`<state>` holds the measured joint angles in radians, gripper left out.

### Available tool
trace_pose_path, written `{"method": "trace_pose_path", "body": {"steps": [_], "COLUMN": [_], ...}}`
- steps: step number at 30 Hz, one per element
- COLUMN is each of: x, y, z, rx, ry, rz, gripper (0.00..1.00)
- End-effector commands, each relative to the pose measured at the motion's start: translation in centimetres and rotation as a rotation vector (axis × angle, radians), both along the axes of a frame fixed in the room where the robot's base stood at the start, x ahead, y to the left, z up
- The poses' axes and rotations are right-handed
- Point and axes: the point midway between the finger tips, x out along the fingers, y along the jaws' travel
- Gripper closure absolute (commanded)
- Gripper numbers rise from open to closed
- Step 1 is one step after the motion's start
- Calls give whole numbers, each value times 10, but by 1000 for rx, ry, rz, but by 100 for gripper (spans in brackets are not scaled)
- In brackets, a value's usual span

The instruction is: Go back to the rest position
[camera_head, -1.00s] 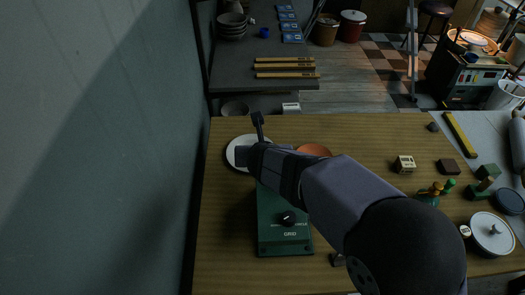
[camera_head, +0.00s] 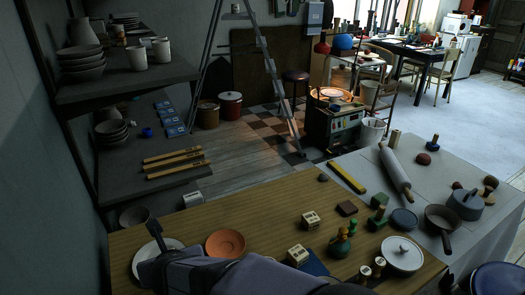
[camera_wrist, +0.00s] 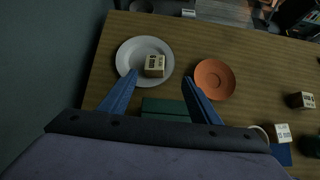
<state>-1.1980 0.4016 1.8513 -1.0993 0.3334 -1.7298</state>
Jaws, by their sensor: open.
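My gripper (camera_wrist: 159,84) is open and empty in the wrist view, its two blue fingers spread apart over the near side of a white plate. In the head view my gripper (camera_head: 166,247) is over the left end of the wooden table, by the white plate (camera_head: 143,267). The plate also shows in the wrist view (camera_wrist: 127,58), with a pale lettered block (camera_wrist: 154,66) on it, apart from the fingers. In the head view my gripper hides much of the plate.
An orange saucer (camera_head: 226,243) lies right of the plate. A green box (camera_wrist: 165,106) is below the fingers. A wall and shelves are at the left.

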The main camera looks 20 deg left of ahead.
Motion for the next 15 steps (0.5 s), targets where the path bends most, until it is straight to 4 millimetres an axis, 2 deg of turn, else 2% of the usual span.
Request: {"method": "trace_pose_path", "body": {"steps": [5, 8, 11, 12, 14, 15], "x": [35, 61, 86, 93, 100, 102], "y": [-44, -91, -152, -179, -220, -247], "z": [8, 12, 17, 18, 20, 21], "rx": [53, 115, 204, 247, 316, 366], "ry": [94, 188, 296, 340, 404, 443], "rz": [-225, -459, -760, -896, -1105, -1248], "gripper": [43, 43, 43, 43, 43, 43]}}
